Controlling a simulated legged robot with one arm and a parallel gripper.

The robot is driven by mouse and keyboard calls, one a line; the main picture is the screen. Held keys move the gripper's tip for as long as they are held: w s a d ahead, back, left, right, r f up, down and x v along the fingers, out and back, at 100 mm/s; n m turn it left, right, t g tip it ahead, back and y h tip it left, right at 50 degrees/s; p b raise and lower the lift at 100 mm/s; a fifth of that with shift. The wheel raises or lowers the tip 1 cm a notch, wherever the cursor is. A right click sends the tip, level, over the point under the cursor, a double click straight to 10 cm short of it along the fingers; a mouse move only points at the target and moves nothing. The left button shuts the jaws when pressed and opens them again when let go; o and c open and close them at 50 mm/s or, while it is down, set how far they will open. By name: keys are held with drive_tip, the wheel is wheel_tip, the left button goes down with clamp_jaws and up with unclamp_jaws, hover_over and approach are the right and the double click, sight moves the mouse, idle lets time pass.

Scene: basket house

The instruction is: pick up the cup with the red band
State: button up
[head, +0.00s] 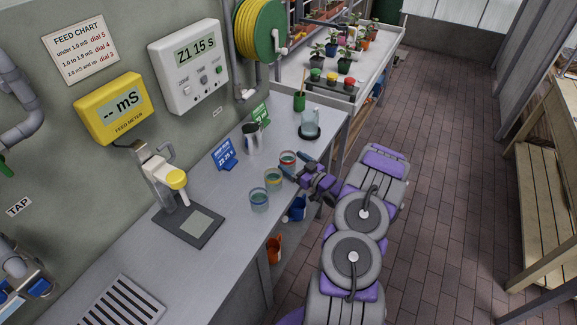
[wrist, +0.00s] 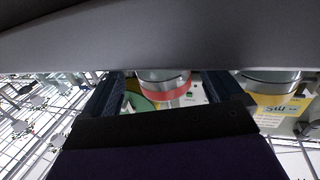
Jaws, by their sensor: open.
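The cup with the red band (head: 288,158) stands upright on the grey bench, farthest back in a row of three clear cups. In the wrist view the cup with the red band (wrist: 166,88) shows between my two dark fingers, with a gap on either side; its upper part is hidden by a grey shape. My gripper (head: 297,165) is open, at the bench's right edge, pointing left at this cup. I cannot tell how far the fingers reach around it.
The yellow-band cup (head: 273,179) stands close in front, and a blue-band cup (head: 259,200) nearer still. A metal jug (head: 251,139) and a blue sign (head: 224,155) stand behind. A clear jug (head: 310,123) sits on a dark pad farther back.

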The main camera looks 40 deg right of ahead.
drive_tip(key=shift+w+a, duration=0.2)
drive_tip(key=shift+w, duration=0.5)
drive_tip(key=shift+w+a, duration=0.15)
drive_tip(key=shift+w, duration=0.5)
drive_tip(key=c, duration=1.1)
drive_tip(key=shift+r, duration=0.1)
